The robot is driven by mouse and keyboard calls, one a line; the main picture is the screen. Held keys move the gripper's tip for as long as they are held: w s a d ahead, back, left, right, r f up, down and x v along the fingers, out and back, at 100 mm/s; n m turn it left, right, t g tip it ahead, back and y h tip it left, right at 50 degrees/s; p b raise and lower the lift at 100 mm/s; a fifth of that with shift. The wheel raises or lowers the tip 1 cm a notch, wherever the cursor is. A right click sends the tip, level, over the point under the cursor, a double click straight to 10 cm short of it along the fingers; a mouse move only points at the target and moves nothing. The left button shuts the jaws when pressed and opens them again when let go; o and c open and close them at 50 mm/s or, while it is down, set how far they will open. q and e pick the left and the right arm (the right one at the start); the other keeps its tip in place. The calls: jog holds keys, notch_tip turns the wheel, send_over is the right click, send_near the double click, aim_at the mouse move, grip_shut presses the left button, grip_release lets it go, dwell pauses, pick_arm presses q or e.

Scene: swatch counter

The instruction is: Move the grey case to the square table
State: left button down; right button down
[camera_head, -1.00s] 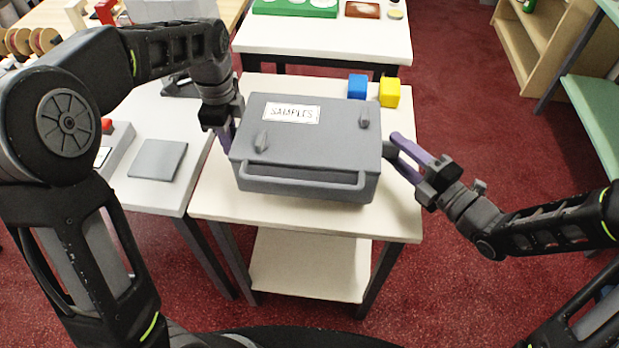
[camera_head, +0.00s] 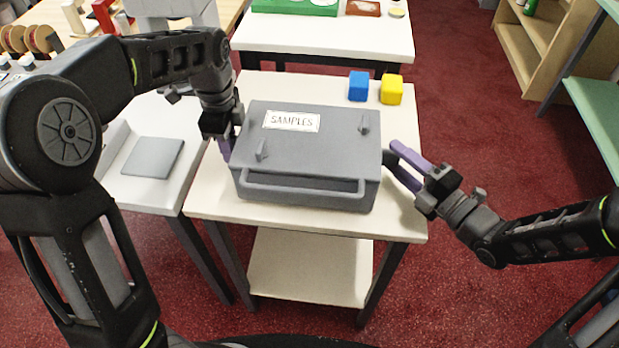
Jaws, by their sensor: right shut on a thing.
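The grey case (camera_head: 310,150), with a "SAMPLES" label, two latches and a front handle, is level over the cream square table (camera_head: 400,222). I cannot tell for certain whether its base touches the top. My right gripper (camera_head: 398,163) is at the case's right side, its purple fingers shut on the dark side handle. My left gripper (camera_head: 226,146) is at the case's left side. Its fingertips are partly hidden, so its grip does not show.
A blue cube (camera_head: 358,86) and a yellow cube (camera_head: 391,90) stand at the table's back right. A light counter with a grey square plate (camera_head: 153,158) adjoins on the left. A white table (camera_head: 330,38) stands behind. Wooden shelves (camera_head: 545,50) are at the far right.

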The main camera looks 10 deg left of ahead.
pick_arm(q)
jog(key=shift+f, duration=0.5)
pick_arm(e)
jog(key=shift+f, duration=0.45)
pick_arm(q)
jog(key=c, duration=1.8)
grip_release()
jog(key=shift+b, duration=0.3)
jog(key=shift+c, duration=0.2)
pick_arm(e)
jog(key=c, duration=1.3)
grip_release()
jog(key=shift+f, duration=0.1)
pick_arm(q)
jog(key=o, duration=0.4)
pick_arm(e)
jog(key=o, duration=0.5)
pick_arm(q)
jog(key=shift+o, duration=0.2)
notch_tip(320, 180, up, 8)
jog(key=shift+f, duration=0.2)
pick_arm(e)
jog(key=v, duration=1.2)
